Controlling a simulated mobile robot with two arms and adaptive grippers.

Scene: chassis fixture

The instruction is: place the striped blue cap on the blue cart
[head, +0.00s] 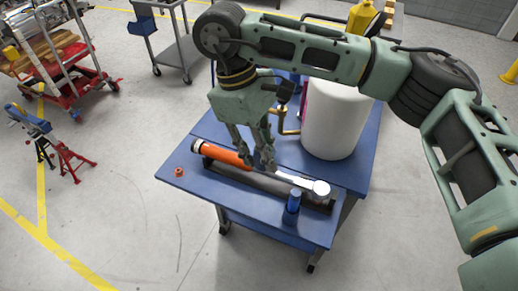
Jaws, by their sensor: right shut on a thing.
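The blue cart (218,186) stands in the middle of the head view with several things on its top. My right gripper (264,166) points down over the cart, close above the long tools. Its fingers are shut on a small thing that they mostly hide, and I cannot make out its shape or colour. A small blue cylinder (293,201) with a darker band stands upright at the cart's front right, apart from the gripper. I cannot tell whether it is the striped blue cap, and no other clear striped cap shows. My left gripper is not in view.
A large white roll (335,120) stands behind. The cart's front left is mostly clear. A red trolley (70,82) stands far left.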

